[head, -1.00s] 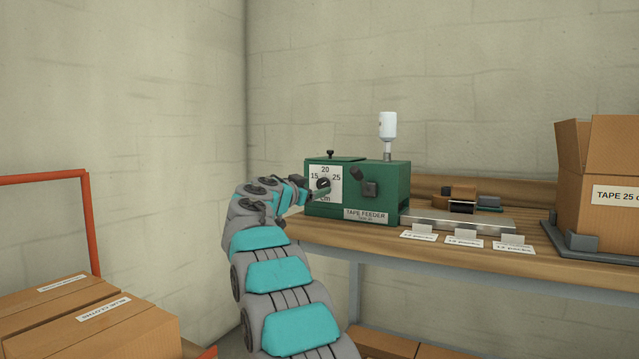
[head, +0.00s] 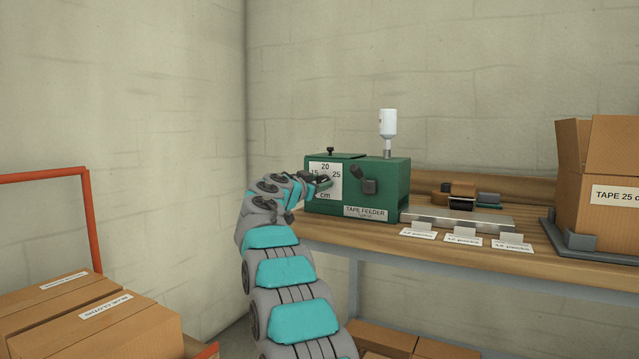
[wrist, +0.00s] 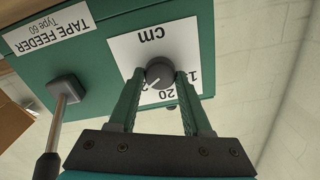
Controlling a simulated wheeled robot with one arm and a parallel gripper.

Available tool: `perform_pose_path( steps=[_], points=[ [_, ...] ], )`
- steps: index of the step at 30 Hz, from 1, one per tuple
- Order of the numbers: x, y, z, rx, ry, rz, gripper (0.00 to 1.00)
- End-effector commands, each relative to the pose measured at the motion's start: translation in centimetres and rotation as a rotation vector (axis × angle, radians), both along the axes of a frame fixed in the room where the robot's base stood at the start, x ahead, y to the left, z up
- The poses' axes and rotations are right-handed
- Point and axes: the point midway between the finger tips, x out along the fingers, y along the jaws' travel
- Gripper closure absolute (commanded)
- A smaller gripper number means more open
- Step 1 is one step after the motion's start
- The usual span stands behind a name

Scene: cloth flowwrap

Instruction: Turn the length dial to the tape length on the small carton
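The green tape feeder (head: 385,184) stands on the bench with a white dial card marked 15, 20, 25 and cm. In the wrist view, upside down, the dark round length dial (wrist: 159,72) sits on that card, its white pointer line aimed toward the 25 side. My gripper (wrist: 160,77) has one finger on each side of the dial, seemingly touching it. In the head view my gripper (head: 322,184) covers most of the dial. An open carton (head: 606,170) at the right carries the label "TAPE 25 c", cut off by the frame edge.
A dark lever (wrist: 66,90) juts from the feeder beside my gripper. A white bottle (head: 388,124) stands on top. A metal plate (head: 480,222) and several cards lie right of the feeder. Cartons (head: 90,318) by a red rail (head: 91,220) stand at the lower left.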

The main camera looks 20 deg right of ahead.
Motion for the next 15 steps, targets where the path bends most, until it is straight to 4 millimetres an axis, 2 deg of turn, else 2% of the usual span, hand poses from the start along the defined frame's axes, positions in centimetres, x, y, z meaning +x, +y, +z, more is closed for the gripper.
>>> perform_pose_path(
  steps=[2, 12, 15],
  points=[
    [0.00, 0.00, 0.01, 0.000, 0.000, 0.000, 0.61],
    [0.00, 0.01, 0.01, 0.000, 0.000, 0.000, 1.00],
    [-0.01, 0.00, 0.02, 0.000, 0.000, 0.000, 1.00]
  ],
)
